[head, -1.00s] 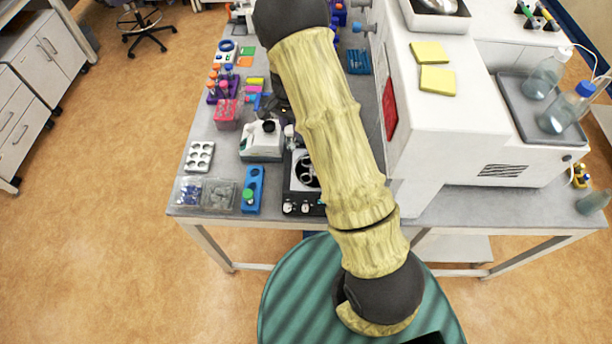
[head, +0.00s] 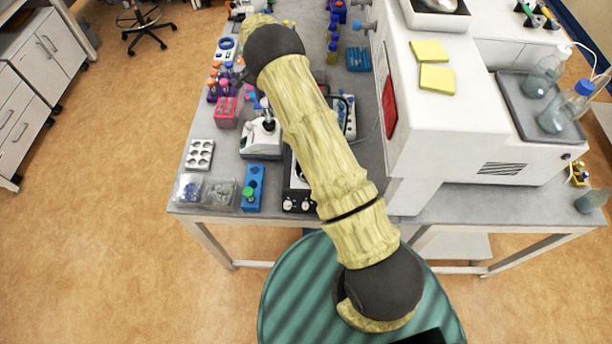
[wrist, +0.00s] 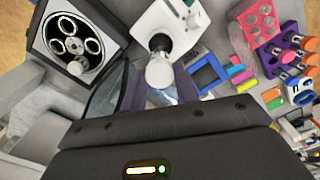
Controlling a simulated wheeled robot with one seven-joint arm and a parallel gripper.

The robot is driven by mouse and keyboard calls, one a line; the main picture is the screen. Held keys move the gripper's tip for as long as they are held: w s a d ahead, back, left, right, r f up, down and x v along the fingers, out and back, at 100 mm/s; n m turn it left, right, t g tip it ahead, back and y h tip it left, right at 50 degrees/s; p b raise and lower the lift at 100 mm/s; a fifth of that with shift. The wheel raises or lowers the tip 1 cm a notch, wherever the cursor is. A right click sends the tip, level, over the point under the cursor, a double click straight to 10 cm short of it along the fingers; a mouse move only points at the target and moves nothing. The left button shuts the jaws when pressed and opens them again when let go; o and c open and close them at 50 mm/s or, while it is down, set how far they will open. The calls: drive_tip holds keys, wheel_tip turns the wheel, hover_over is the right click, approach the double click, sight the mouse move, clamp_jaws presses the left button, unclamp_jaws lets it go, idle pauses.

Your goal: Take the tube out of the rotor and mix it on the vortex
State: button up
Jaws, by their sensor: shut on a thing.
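My gripper (wrist: 147,88) shows in the wrist view, shut on a tube (wrist: 160,72) with a whitish round cap and a clear body. The tube's lower part is hidden by my gripper. The white vortex (wrist: 188,22) is just beyond it, and its dark cup (wrist: 160,42) appears right beside the cap; I cannot tell whether they touch. The rotor (wrist: 75,43), dark with several ringed holes, sits in its open housing at upper left. In the head view the vortex (head: 261,143) stands left of my arm, which hides my gripper and most of the centrifuge (head: 292,203).
Around the vortex are a blue frame (wrist: 207,72), a pink rack (head: 226,112), a purple rack with capped tubes (wrist: 284,60) and coloured sticky notes (wrist: 240,77). A white well tray (head: 200,154) and a blue rack (head: 253,188) stand near the front edge. A large white machine (head: 450,110) fills the right.

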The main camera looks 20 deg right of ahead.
idle(0.3)
drive_tip(key=shift+w+f+b, duration=0.1)
drive_tip(key=shift+f+b, duration=0.3)
drive_tip(key=shift+f+b, duration=1)
drive_tip(key=shift+f, duration=0.35)
idle(3.0)
drive_tip(key=shift+r, duration=0.15)
idle(1.7)
drive_tip(key=shift+r+p, duration=1.15)
drive_tip(key=shift+r, duration=1.25)
drive_tip(key=shift+c, duration=0.4)
